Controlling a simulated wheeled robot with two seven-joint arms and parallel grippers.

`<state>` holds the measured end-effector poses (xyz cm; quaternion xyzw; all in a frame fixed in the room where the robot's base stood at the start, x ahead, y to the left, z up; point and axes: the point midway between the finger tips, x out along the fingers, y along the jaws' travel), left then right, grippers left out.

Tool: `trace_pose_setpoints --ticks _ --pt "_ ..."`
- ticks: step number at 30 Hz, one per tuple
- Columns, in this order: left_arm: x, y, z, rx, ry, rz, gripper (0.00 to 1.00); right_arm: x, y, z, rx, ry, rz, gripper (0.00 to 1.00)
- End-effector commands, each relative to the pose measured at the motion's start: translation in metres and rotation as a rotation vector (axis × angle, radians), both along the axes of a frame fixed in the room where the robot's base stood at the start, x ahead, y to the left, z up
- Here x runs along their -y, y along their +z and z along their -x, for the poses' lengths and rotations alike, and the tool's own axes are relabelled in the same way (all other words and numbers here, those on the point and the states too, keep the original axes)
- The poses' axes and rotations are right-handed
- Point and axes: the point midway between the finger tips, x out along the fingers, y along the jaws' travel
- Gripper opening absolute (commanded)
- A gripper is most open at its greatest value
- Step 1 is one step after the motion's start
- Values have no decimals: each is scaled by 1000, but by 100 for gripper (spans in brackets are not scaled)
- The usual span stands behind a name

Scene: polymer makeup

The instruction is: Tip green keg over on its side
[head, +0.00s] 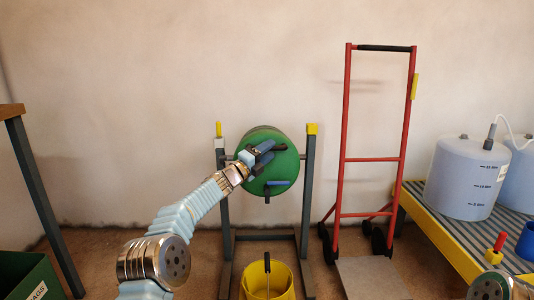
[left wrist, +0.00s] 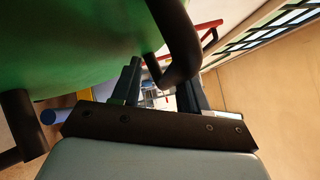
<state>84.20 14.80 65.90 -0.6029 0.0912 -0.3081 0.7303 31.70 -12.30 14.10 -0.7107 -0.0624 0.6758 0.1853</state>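The green keg (head: 285,165) hangs between two grey posts of a stand, its round face towards me. A black handle (head: 278,148) and a blue-and-black fitting (head: 278,183) show on that face. My left gripper (head: 266,151) is at the upper part of the face, beside the black handle. In the left wrist view its fingers (left wrist: 160,92) are apart, and the curved black handle (left wrist: 177,45) reaches down to the gap between them. Whether they touch it is unclear. The green keg (left wrist: 70,45) fills the upper left there. My right gripper is not in view.
A yellow bucket (head: 255,285) stands below the keg. A red hand truck (head: 345,160) is to the right of the stand. Pale tanks (head: 465,180) sit on a striped platform (head: 430,219) at the right. A table (head: 12,111) and green box (head: 20,285) are at the left.

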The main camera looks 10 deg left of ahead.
Motion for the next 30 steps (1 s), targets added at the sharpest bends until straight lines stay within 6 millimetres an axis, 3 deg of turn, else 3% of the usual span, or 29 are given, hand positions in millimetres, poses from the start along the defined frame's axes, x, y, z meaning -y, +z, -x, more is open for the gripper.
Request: trace_pose_setpoints --ticks 11,24,30 --pt "-8 -2 10 2 -2 1 43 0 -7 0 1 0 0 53" --pt "-60 -25 84 1 1 0 43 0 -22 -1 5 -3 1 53" --pt "-75 -31 105 1 1 0 43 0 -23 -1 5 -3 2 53"
